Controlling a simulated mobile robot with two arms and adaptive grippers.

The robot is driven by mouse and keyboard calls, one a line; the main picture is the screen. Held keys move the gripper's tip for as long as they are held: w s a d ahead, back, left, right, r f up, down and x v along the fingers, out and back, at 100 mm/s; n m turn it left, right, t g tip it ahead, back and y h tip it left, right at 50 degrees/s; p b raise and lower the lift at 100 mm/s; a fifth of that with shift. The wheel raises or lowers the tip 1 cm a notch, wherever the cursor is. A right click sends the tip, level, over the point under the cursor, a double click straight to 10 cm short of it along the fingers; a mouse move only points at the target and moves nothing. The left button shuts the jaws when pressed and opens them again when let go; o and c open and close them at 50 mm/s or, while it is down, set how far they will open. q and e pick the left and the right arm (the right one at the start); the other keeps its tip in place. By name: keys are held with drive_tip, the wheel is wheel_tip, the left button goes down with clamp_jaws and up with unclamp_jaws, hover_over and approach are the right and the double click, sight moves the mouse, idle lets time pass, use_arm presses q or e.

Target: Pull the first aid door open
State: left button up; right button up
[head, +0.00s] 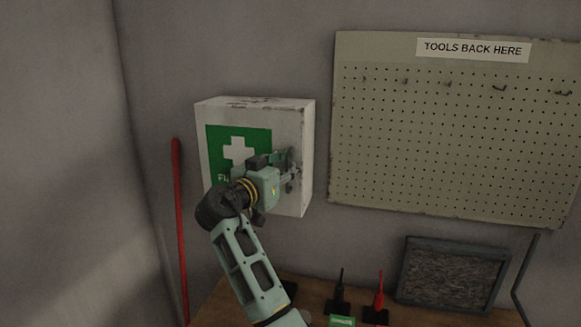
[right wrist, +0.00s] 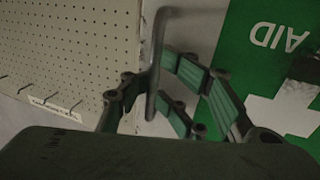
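The first aid cabinet (head: 306,140) is a white, worn box on the wall with a green panel and white cross (head: 238,150) on its front. The door looks shut. My right gripper (head: 288,160) is at the right side of the front, covering part of the panel and the handle. In the right wrist view a grey bar handle (right wrist: 159,45) stands between the fingers of the right gripper (right wrist: 156,75), whose tips close in on it from both sides. The green panel (right wrist: 245,60) shows upside down there. My left gripper is not in view.
A pegboard (head: 440,130) with a "TOOLS BACK HERE" label hangs to the right. A red pole (head: 179,230) stands at left. Below, a wooden bench (head: 235,305) holds dark and red tools (head: 379,290) and a framed dark panel (head: 450,273).

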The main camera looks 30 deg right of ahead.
drive_tip(key=b+v, duration=0.1)
drive_tip(key=v, duration=0.5)
drive_tip(key=shift+s+a+b, duration=0.2)
drive_tip(key=shift+s+b, duration=0.1)
drive_tip(key=shift+s, duration=0.15)
drive_tip(key=shift+f, duration=0.1)
drive_tip(key=shift+b, duration=0.35)
drive_tip(key=v, duration=0.7)
drive_tip(key=shift+a, duration=0.2)
idle(0.5)
